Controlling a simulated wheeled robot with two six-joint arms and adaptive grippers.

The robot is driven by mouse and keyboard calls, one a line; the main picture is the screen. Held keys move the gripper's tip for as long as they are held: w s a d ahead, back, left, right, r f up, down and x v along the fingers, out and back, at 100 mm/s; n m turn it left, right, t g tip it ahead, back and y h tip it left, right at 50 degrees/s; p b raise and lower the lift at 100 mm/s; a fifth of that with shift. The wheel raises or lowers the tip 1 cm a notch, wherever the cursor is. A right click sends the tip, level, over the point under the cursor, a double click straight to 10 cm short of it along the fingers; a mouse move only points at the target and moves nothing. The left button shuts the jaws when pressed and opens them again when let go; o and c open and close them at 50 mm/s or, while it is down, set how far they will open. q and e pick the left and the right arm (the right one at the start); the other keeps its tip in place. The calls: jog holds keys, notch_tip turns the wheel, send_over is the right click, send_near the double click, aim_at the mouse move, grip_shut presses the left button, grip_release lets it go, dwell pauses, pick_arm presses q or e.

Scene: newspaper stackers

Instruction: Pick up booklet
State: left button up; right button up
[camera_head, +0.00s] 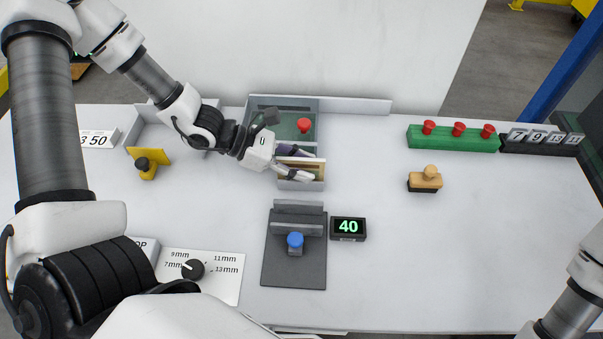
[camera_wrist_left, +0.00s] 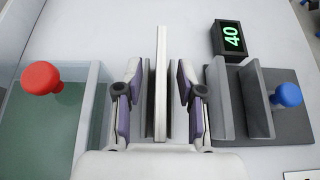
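The booklet (camera_head: 303,166) shows in the head view as a tan and brown face standing in a small light holder (camera_head: 305,185). In the left wrist view it appears to be the thin pale upright slab (camera_wrist_left: 161,80), seen edge-on, with dark grey walls close on both sides. My left gripper (camera_head: 300,163) is over the holder with one finger on each side of the slab. In the left wrist view its purple-lined fingers (camera_wrist_left: 160,100) are open, with a gap on each side. My right gripper is out of view; only part of my right arm shows at the lower right.
Behind the holder is a green-based tray with a red knob (camera_head: 304,125). In front are a dark press with a blue knob (camera_head: 295,240) and a display reading 40 (camera_head: 348,228). A wooden stamp (camera_head: 426,179) and green block (camera_head: 452,138) stand right. The right front table is clear.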

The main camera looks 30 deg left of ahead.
pick_arm(q)
jog(key=shift+a, duration=0.15)
grip_shut()
